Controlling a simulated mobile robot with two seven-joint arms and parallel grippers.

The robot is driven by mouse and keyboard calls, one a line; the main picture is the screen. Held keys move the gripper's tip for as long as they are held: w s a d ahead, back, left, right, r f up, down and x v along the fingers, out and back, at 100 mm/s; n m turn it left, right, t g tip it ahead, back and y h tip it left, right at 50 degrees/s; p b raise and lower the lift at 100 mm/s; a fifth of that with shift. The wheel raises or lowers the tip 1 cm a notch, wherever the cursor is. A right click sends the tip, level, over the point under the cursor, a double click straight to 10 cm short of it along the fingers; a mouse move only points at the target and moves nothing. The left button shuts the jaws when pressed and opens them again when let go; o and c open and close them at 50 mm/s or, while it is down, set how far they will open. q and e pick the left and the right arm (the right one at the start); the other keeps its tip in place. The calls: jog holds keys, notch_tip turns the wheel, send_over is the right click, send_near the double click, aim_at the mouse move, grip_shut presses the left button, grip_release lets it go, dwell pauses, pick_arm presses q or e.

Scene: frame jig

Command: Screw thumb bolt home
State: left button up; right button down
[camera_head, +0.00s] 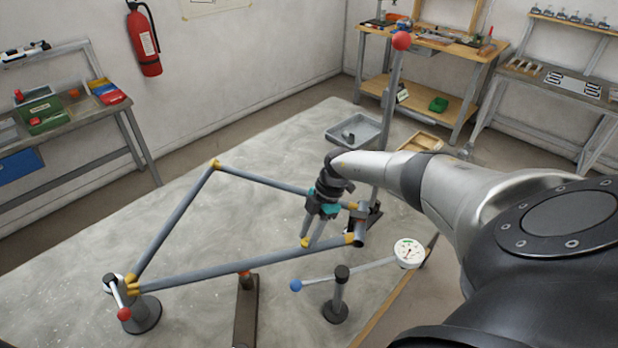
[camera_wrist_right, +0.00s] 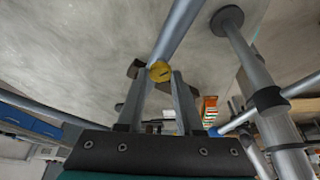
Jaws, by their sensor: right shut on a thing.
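A frame of grey tubes (camera_head: 200,275) with yellow joints lies in the jig on the pale table. My right gripper (camera_head: 311,238) reaches down over the right end of the frame, its fingers pointing at the lower tube. It is shut on a small round yellow piece, which I take to be the thumb bolt (camera_head: 305,243). In the right wrist view the thumb bolt (camera_wrist_right: 159,71) sits between the fingertips, in front of a grey tube (camera_wrist_right: 178,32). How deep it is seated I cannot tell. My left gripper is not in view.
A dial gauge (camera_head: 409,252) on a rod and a short black post (camera_head: 337,305) stand right of the frame. A tall post with a red ball (camera_head: 402,41) rises behind my right wrist. A grey tray (camera_head: 358,133) lies at the back.

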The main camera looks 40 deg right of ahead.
jog(key=shift+w+d+r, duration=0.1)
jog(key=shift+w+r, duration=0.05)
dwell(0.3)
jog(key=c, duration=1)
grip_release()
jog(key=o, duration=0.5)
jog(key=shift+c, duration=0.2)
jog(key=b+v, duration=0.1)
jog(key=v, duration=1.4)
jog(key=shift+s, duration=0.25)
